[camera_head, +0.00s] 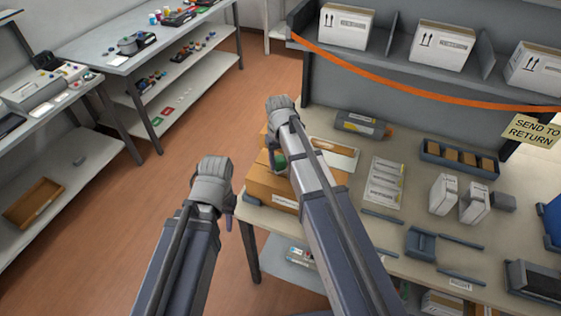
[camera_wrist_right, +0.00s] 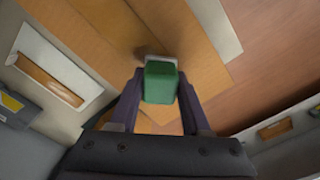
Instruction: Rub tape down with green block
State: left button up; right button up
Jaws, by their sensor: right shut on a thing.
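My right gripper (camera_wrist_right: 160,88) is shut on the green block (camera_wrist_right: 161,82), which sits between its two fingers. In the head view the green block (camera_head: 279,161) shows beneath my right wrist, over the closed cardboard box (camera_head: 262,186) at the table's left corner. In the wrist view a small greyish edge shows at the block's far end, against the box top (camera_wrist_right: 110,40); I cannot tell whether it is tape or part of the block. My right arm hides much of the box. My left gripper (camera_head: 228,222) hangs left of the box, apart from it, its fingers mostly hidden.
A white sheet or tray (camera_head: 338,156) with a brown piece lies behind the box. A dark toner cartridge (camera_head: 362,125), a label sheet (camera_head: 384,181) and white cartons (camera_head: 443,194) are on the table to the right. Open floor (camera_head: 120,220) lies left of the table.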

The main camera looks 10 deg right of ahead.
jog(key=shift+r+p, duration=2.9)
jog(key=shift+r, duration=0.05)
jog(key=shift+r, duration=0.1)
notch_tip(320, 180, up, 3)
jog(key=p, duration=0.3)
